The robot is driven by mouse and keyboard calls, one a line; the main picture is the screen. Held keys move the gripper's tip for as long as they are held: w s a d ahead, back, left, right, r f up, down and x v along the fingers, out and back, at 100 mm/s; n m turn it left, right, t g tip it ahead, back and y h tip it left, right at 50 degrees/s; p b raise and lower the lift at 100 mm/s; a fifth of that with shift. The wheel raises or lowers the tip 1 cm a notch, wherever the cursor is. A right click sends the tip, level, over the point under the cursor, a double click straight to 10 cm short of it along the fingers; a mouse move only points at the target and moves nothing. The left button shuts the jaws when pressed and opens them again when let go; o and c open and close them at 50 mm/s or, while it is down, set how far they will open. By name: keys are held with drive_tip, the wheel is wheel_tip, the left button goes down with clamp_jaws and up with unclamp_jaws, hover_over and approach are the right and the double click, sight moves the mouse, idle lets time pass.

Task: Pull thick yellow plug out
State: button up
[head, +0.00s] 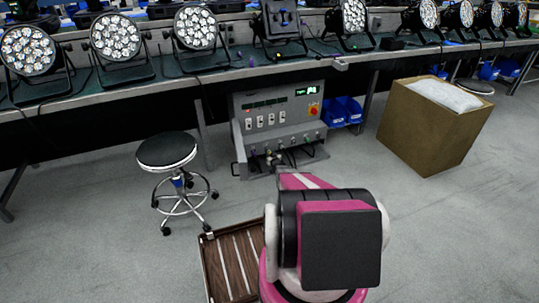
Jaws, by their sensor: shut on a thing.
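The grey control panel (277,112) stands on the floor under the long bench. It has switches, a green display, a red knob on a yellow plate, and a row of small sockets and plugs low on its front. My gripper (277,158) is small and dark at this low row, just beyond the pink end of my arm. It is shut on a plug there, but the plug's colour and thickness are too small and covered to make out. I cannot tell whether the plug is still seated in its socket.
A black round stool (167,151) stands left of the panel. A large brown box (425,133) with white filling stands to the right. Blue bins (347,110) sit beside the panel. Several par cans (116,36) line the bench (150,82). Grey floor is clear between stool, panel and box.

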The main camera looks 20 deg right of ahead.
drive_tip(key=shift+s, duration=0.9)
idle(0.3)
